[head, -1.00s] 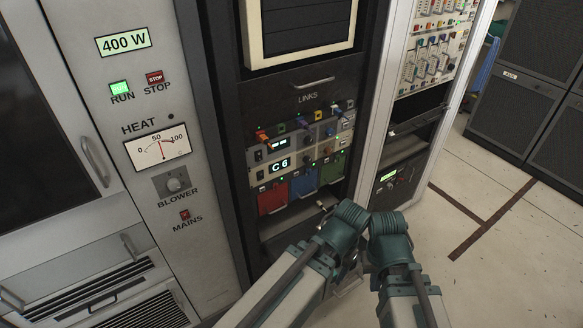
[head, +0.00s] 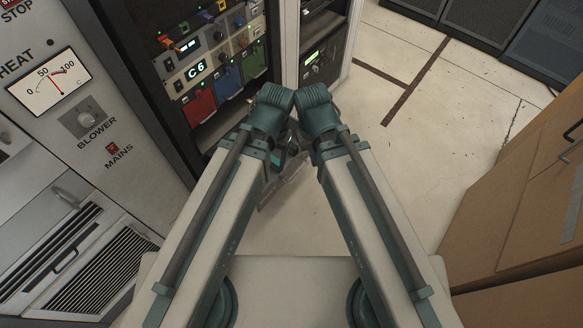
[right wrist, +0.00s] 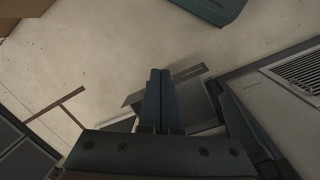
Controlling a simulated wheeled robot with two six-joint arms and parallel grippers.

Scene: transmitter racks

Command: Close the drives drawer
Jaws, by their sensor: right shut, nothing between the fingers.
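No drawer that I can pick out as the drives drawer by a label shows in these frames. My right gripper (right wrist: 159,98) is shut and empty in the right wrist view, above the pale floor. In the head view both my arms reach forward with their wrists close together, in front of the rack's lower right corner. The wrists mostly hide both grippers there. Only blurred grey parts show between and below them, so I cannot tell the left jaws' state. Neither gripper visibly touches a drawer.
The rack holds red (head: 199,106), blue (head: 228,82) and green (head: 254,62) modules under a C6 display (head: 196,71). A grey cabinet with a heat meter (head: 48,81) stands left. A wooden cabinet (head: 525,195) stands right. Pale floor (head: 440,120) between is open.

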